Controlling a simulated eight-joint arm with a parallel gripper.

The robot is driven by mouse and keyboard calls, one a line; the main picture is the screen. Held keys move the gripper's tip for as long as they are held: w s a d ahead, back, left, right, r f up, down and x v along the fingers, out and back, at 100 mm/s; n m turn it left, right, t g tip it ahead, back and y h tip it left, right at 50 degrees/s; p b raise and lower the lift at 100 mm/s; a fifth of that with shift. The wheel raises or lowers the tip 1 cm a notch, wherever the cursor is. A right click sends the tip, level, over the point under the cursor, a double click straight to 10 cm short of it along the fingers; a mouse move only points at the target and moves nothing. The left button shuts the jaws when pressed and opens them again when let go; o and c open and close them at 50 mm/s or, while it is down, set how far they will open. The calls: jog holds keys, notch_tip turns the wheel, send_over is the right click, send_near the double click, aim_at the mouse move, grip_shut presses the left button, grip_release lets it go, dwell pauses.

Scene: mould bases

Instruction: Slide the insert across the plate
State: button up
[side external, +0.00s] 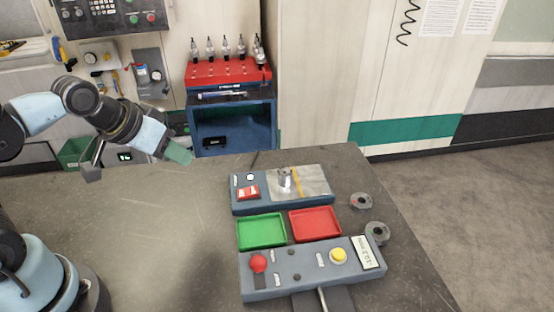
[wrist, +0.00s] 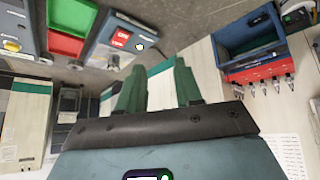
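A small upright metal piece (side external: 285,180), likely the insert, stands on a grey metal plate (side external: 314,185) with an orange stripe. It is near the plate's left side, left of the stripe.
A green tray (side external: 262,231) and a red tray (side external: 315,225) lie in front of the box. A control box (side external: 315,278) with red and yellow buttons is nearest. Two dark round parts (side external: 361,201) (side external: 377,233) lie at right. The table's left side (side external: 160,220) is clear.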

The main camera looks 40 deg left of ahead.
jog(key=n, duration=0.3)
jog(key=w+n, duration=0.1)
jog(key=shift+w+d+f+h, duration=0.1)
jog(key=shift+d+f+h, duration=0.15)
jog(key=shift+h, duration=0.15)
jog(key=c, duration=0.5)
jog(key=w+n+h, duration=0.1)
jog(key=n, duration=0.3)
jog(key=w+f+n+h, duration=0.1)
jog(key=n, duration=0.4)
jog(key=w+d+n+g+h, duration=0.1)
jog(key=n, duration=0.4)
jog(key=shift+w+f, duration=0.15)
jog(key=shift+w, duration=0.25)
grip_shut()
jog(key=n+h, duration=0.2)
jog(key=n, duration=0.6)
send_near(278, 179)
jog(key=f, duration=0.2)
jog(key=a+f, duration=0.1)
jog(key=shift+w+f, duration=0.2)
jog(key=shift+f, duration=0.2)
jog(key=shift+w+d+f, duration=0.15)
jog(key=shift+w+d, duration=0.95)
jog(key=shift+d, duration=0.05)
jog(key=shift+w+d, duration=0.4)
jog(key=shift+w, duration=0.05)
